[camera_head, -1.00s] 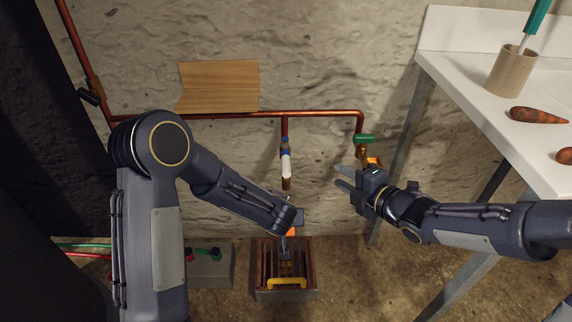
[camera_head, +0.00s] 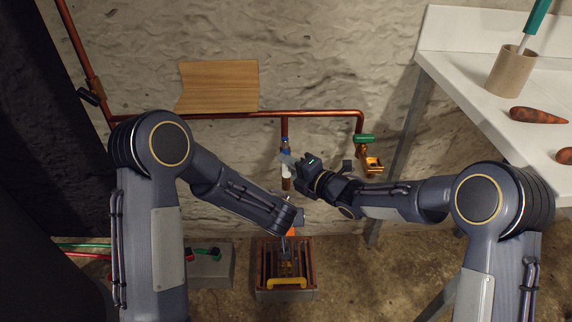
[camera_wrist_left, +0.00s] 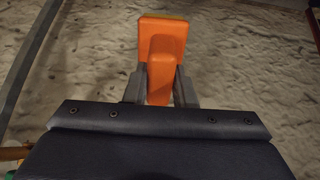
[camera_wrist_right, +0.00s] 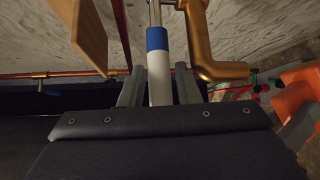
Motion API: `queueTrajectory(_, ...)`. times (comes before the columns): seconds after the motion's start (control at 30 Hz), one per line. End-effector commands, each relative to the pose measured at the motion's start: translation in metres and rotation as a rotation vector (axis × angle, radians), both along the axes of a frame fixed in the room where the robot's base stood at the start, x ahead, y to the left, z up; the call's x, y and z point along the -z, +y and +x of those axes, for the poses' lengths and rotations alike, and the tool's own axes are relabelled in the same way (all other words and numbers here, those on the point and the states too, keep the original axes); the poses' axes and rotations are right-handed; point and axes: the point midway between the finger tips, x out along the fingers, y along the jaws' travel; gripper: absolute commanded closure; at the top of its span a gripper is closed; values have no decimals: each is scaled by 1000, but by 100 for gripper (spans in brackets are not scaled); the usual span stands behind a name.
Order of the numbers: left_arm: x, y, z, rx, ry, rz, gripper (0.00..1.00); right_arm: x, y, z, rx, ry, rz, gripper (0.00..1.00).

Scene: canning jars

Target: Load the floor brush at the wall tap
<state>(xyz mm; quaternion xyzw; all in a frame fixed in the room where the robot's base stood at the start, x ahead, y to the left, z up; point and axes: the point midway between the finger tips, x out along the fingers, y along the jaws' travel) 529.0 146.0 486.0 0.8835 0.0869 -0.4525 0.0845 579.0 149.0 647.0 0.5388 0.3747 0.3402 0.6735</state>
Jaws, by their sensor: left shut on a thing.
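An orange block (camera_wrist_left: 160,58), which I take for the floor brush, is held between the fingers of my left gripper (camera_wrist_left: 158,84). Its orange also shows low in the head view (camera_head: 291,232), above a slatted grate; the rest of it is hidden by my arm. The wall tap (camera_head: 285,141), with a blue collar and white sleeve over a brass end, hangs from the copper pipe. My right gripper (camera_wrist_right: 159,86) is at the tap, fingers on both sides of the white sleeve (camera_wrist_right: 161,75), with narrow gaps seeming to show. A curved brass spout (camera_wrist_right: 205,45) is close beside it.
A grate with a yellow handle (camera_head: 287,283) sits on the floor below the tap. A green-handled valve (camera_head: 364,139) is right of my right gripper. A wooden board (camera_head: 219,87) is on the wall above the pipe. A white table (camera_head: 450,78) stands at right.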

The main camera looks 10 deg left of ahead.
Motion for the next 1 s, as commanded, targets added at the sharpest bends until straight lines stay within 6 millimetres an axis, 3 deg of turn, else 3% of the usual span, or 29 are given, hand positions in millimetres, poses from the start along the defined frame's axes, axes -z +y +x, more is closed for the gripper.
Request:
queueTrajectory(0.37, 0, 0, 0, 0, -1, 0, 95, 1, 7, 3, 0, 1, 0, 70)
queueTrajectory(0.6, 0, 0, 0, 0, -1, 0, 95, 1, 6, 3, 0, 1, 0, 99)
queueTrajectory(1.0, 0, 0, 0, 0, -1, 0, 95, 1, 1, 6, -40, -1, 3, 100)
